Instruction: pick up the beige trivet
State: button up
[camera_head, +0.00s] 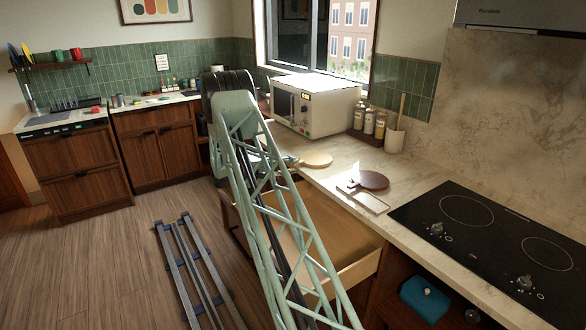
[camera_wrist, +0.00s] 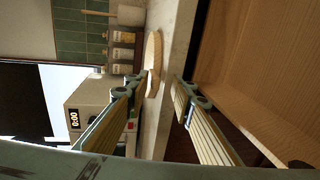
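A flat, round beige piece, which looks like the beige trivet (camera_head: 316,160), lies on the marble counter in front of the microwave in the head view. In the wrist view the trivet (camera_wrist: 153,48) shows nearly edge-on, beyond the fingertips and roughly in line with the gap between them. My gripper (camera_wrist: 158,88) is open and empty, its two fingers well apart. In the head view my arm hides most of the gripper, which is near the counter's front edge, left of the trivet.
A white microwave (camera_head: 318,104) stands behind the trivet. Jars (camera_head: 368,122) and a utensil crock (camera_head: 395,139) stand at the wall. A brown round board (camera_head: 373,180) lies nearer the cooktop (camera_head: 487,240). An open wooden drawer (camera_head: 357,270) juts out below the counter; its inside (camera_wrist: 262,60) fills the wrist view's right.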

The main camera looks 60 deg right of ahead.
grip_shut()
dwell(0.3)
notch_tip(320, 180, up, 2)
jog(key=shift+r, duration=0.2)
dwell(0.3)
jog(key=r+b+v, duration=0.2)
jog(key=v, duration=1.2)
jog(key=shift+r, duration=0.25)
dwell(0.5)
jog(key=shift+a, duration=0.1)
